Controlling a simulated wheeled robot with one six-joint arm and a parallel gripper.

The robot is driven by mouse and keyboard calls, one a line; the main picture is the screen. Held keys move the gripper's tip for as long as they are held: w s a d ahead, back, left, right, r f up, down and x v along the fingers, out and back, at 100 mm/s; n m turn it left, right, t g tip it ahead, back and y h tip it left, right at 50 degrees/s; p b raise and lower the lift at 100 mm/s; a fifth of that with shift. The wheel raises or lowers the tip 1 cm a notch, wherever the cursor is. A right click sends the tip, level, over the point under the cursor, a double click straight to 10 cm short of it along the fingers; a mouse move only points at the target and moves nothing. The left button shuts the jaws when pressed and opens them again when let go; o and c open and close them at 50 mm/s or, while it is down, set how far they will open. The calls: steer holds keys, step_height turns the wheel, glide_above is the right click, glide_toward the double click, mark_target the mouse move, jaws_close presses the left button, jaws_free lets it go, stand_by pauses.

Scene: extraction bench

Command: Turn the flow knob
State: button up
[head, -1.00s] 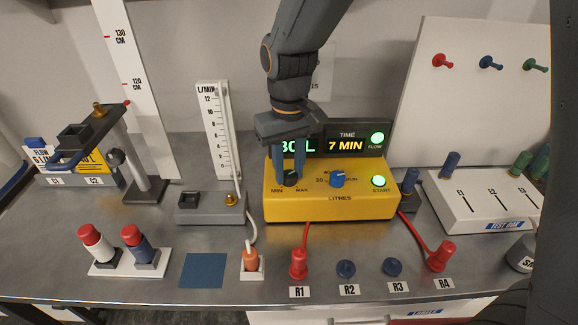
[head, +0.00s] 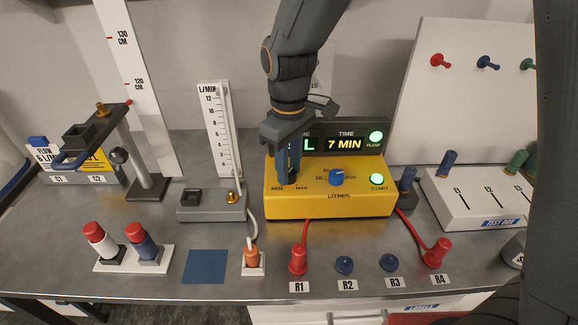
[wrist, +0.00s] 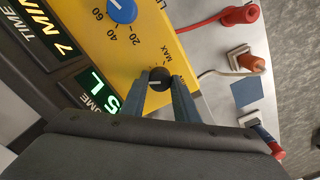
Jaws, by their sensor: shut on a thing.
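The yellow control box (head: 330,206) stands mid-bench with a MIN–MAX scale on its left side. The black flow knob shows in the wrist view (wrist: 158,79) with a light pointer line on it. My gripper (head: 285,180) reaches down onto this knob, and its two blue-grey fingers (wrist: 163,88) are shut on the knob's sides. In the head view the fingers mostly hide the knob. A blue knob (head: 337,178) on the litres scale is beside it, apart from my gripper. The display (head: 345,144) reads 7 MIN, and the wrist view shows 5 L beside it.
A flow meter tube (head: 220,130) on a grey base (head: 212,206) stands left of the box. Green START (head: 377,180) and FLOW (head: 376,137) lights glow. A white test box (head: 470,205) stands right.

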steer(key=shift+w+r, duration=0.1)
steer(key=o, duration=1.1)
steer(key=shift+c, duration=0.2)
step_height(320, 180, up, 8)
steer(key=shift+f+b, duration=0.15)
steer(key=shift+b, duration=0.85)
